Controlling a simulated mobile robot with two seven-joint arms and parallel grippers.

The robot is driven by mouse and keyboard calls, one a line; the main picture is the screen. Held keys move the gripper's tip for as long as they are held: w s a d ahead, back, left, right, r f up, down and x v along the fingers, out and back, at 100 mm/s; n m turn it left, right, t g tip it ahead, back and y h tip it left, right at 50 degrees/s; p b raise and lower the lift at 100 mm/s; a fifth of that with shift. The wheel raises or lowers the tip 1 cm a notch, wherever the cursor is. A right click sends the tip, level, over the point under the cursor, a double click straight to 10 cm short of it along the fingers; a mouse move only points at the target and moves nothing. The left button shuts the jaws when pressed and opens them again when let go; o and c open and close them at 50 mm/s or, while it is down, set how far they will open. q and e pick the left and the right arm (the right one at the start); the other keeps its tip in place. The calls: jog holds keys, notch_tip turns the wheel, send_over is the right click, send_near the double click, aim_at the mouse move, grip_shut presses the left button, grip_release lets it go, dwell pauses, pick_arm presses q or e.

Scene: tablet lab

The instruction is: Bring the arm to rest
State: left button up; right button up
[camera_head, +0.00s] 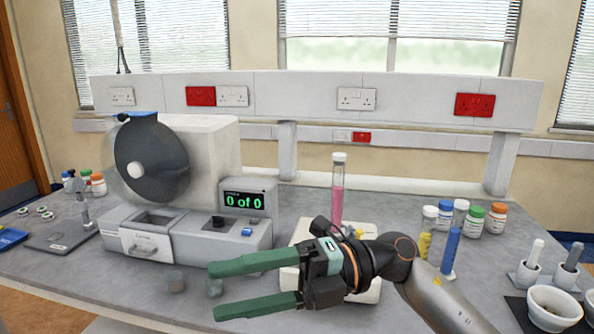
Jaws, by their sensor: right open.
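My right gripper (228,289) shows in the head view, its arm coming in from the lower right. Its two green fingers point left and stand apart, with nothing between them. It is in front of the bench, below the display of the grey machine. The wrist hides part of a white base (300,232) that carries a tall clear cylinder with pink contents (338,200). My left gripper does not show.
A grey machine (205,238) with a dark disc and a "0 of 0" display stands left on the grey bench (130,285). Bottles (474,220), a blue tube (451,250), mortars (553,308) and pestles stand right.

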jog(key=w+d+f+m+t+p, duration=0.1)
jog(key=w+d+f+m+t, duration=0.4)
jog(key=m+t, duration=0.65)
jog(key=w+d+f+m+t+p, duration=0.1)
jog(key=w+d+f+m+t, duration=0.35)
jog(key=m+t, duration=0.75)
jog(key=d+f+m+h, duration=0.4)
jog(key=f+m+h, duration=0.35)
jog(key=f, duration=0.25)
jog(key=s+d+f+m+g+h, duration=0.4)
jog(key=s+f, duration=0.6)
jog(key=f, duration=0.3)
jog(key=s+d+f+m+g+h+p, duration=0.1)
jog(key=s+d+f+m+g+h, duration=0.2)
jog(key=s+d+f, duration=0.3)
jog(key=s+f+g, duration=0.1)
jog(key=s+f, duration=0.2)
jog(key=f, duration=0.3)
jog(key=shift+s+f+m+h, duration=0.35)
jog(key=shift+s+f+m, duration=0.05)
